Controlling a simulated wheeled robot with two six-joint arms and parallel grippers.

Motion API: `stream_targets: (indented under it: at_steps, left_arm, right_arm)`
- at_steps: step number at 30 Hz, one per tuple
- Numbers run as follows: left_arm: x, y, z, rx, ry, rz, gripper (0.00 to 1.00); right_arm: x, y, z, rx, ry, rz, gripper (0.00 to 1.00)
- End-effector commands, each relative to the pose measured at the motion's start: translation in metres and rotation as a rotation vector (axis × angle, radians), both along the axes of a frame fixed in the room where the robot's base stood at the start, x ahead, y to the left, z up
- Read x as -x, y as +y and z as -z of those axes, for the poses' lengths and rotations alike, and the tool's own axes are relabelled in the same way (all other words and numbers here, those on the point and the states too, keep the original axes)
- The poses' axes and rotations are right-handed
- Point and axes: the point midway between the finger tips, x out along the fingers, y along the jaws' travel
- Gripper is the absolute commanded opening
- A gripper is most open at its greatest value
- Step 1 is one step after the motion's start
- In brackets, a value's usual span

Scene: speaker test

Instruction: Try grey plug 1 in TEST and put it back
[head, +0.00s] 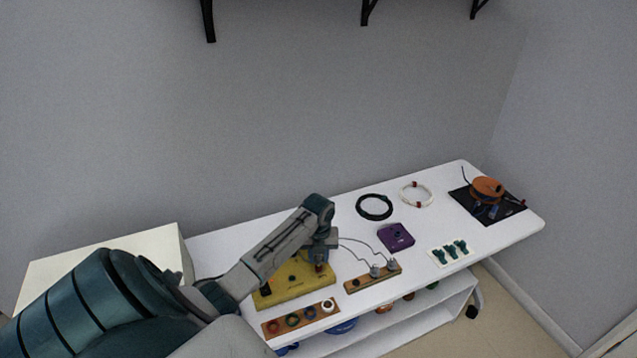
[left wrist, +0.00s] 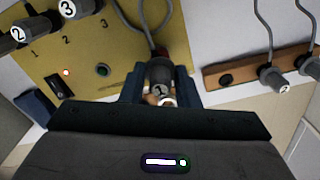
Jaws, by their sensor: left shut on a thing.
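My left gripper (head: 320,258) is over the right end of the yellow test panel (head: 292,290). In the left wrist view (left wrist: 161,92) its fingers are shut on grey plug 1 (left wrist: 160,72), whose cable runs up and away. An orange and white ring shows just below the plug; whether the plug sits in a socket I cannot tell. The wooden rack (head: 360,284) holds two grey plugs and has an empty hole (left wrist: 225,80). My right gripper is out of view.
A wooden strip with coloured rings (head: 281,328) lies in front of the panel. A purple box (head: 395,237), a black coil (head: 375,207), a white coil (head: 417,194), a card with green pieces (head: 448,253) and a black mat with an orange reel (head: 487,190) lie rightward.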

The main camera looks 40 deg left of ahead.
Motion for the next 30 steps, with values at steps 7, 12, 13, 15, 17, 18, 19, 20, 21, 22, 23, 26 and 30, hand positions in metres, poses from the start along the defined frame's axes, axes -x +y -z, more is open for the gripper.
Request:
stream_targets:
  at_steps: [7, 12, 13, 15, 17, 18, 19, 20, 21, 22, 23, 26, 30]
  left_arm:
    - [0.0, 0.0, 0.005, 0.0, 0.0, 0.0, 0.05]
    - [0.0, 0.0, 0.008, 0.001, -0.001, 0.0, 0.05]
    - [0.0, 0.0, 0.009, 0.001, -0.001, 0.0, 0.05]
    - [0.0, 0.0, 0.01, 0.0, 0.0, 0.0, 0.05]
    - [0.0, 0.0, 0.011, 0.0, 0.0, 0.0, 0.05]
    - [0.0, 0.0, 0.012, 0.0, 0.0, 0.0, 0.05]
    - [0.0, 0.0, 0.013, 0.0, 0.0, 0.0, 0.05]
    - [0.0, 0.0, 0.013, 0.0, 0.0, 0.0, 0.05]
    - [0.0, 0.0, 0.014, 0.0, 0.0, 0.0, 0.05]
    - [0.0, 0.0, 0.015, 0.0, 0.0, 0.0, 0.05]
    - [0.0, 0.0, 0.015, 0.001, 0.001, 0.0, 0.05]
    - [0.0, 0.0, 0.017, 0.001, 0.001, 0.0, 0.05]
    - [0.0, 0.0, 0.017, 0.001, 0.001, 0.0, 0.46]
  right_arm:
    - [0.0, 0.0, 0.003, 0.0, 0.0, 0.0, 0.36]
    - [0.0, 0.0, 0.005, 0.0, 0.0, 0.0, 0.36]
    - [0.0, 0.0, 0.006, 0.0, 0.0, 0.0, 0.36]
    - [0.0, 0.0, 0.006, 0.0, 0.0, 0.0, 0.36]
    - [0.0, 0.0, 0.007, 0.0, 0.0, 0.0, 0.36]
    - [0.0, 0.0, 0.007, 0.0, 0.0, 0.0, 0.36]
    - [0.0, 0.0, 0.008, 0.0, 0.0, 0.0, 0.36]
    - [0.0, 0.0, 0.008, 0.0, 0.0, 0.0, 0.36]
    - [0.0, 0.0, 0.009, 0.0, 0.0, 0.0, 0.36]
    - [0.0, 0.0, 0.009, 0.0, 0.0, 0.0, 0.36]
    - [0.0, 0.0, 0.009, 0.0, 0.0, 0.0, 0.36]
    - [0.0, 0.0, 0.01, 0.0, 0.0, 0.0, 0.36]
    - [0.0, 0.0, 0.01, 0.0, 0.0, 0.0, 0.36]
